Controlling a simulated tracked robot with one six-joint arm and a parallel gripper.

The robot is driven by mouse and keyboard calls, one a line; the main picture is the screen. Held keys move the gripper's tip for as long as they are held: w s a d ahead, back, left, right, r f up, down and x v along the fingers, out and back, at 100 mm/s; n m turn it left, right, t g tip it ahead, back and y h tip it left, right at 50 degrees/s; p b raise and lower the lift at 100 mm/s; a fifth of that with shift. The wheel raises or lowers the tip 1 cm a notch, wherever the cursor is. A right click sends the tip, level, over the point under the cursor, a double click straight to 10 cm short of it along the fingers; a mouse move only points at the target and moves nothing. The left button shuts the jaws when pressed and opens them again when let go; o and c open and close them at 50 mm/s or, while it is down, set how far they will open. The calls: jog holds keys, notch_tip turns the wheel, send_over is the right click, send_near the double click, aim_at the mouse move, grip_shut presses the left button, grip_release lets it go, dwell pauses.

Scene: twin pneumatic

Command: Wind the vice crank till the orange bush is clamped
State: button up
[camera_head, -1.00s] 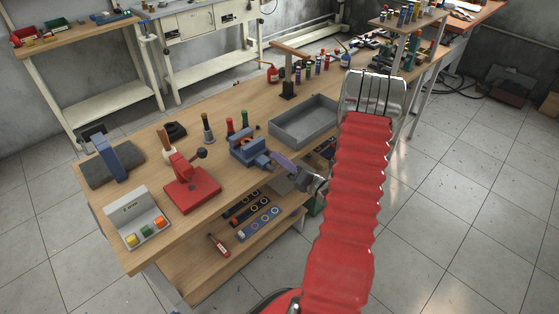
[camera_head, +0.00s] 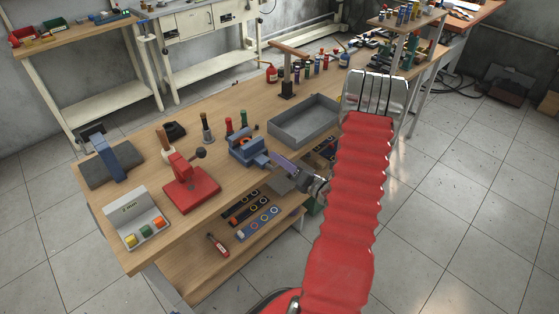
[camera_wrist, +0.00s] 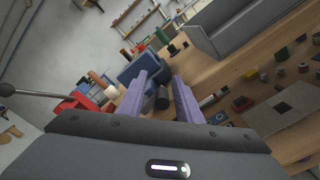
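The blue vice (camera_head: 247,149) stands near the front edge of the wooden bench. A small orange spot, perhaps the orange bush (camera_head: 246,140), shows at its top; how the jaws meet it is too small to tell. My gripper (camera_head: 273,158) has purple fingers and is just right of the vice, at its front end. In the wrist view my gripper (camera_wrist: 162,77) is open, its fingers apart, with the blue vice (camera_wrist: 143,68) ahead. A dark cylinder (camera_wrist: 162,97), perhaps part of the crank, shows between the fingers; contact cannot be told. The crank handle is not clearly visible.
A red press (camera_head: 188,185) stands left of the vice. A grey tray (camera_head: 303,121) lies behind my gripper. Several coloured bottles (camera_head: 229,126) stand behind the vice. A lower shelf (camera_head: 222,250) with dark strips lies under the bench edge.

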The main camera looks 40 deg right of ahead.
jog(key=s, duration=1.3)
jog(key=shift+d, duration=0.2)
jog(key=shift+s, duration=0.1)
jog(key=w+a+r+n+g+y, duration=0.2)
jog(key=a+r+n+y, duration=0.1)
jog(key=a+n, duration=0.15)
jog(key=w+a+r+n+g+y, duration=0.1)
jog(key=w+a+r+n+y, duration=0.25)
jog(key=a, duration=0.25)
jog(key=s+a+r+n+g+y, duration=0.1)
jog(key=s+a+r+n+g, duration=0.15)
jog(key=a+n+g, duration=0.55)
jog(key=s+a+r+n+g+y, duration=0.1)
jog(key=a+r+n+g+y, duration=0.15)
jog(key=a+n, duration=0.8)
jog(key=s+a+r+n+h, duration=0.3)
jog(key=r+n+h, duration=0.2)
jog(key=n, duration=0.4)
jog(key=s+a+r+n+t+h, duration=0.1)
jog(key=s+a+r+n+h, duration=0.2)
jog(key=r+n, duration=0.4)
jog(key=shift+s+n+h, duration=0.5)
jog(key=shift+n+h, duration=0.8)
jog(key=shift+n, duration=0.05)
jog(key=shift+a+f, duration=0.1)
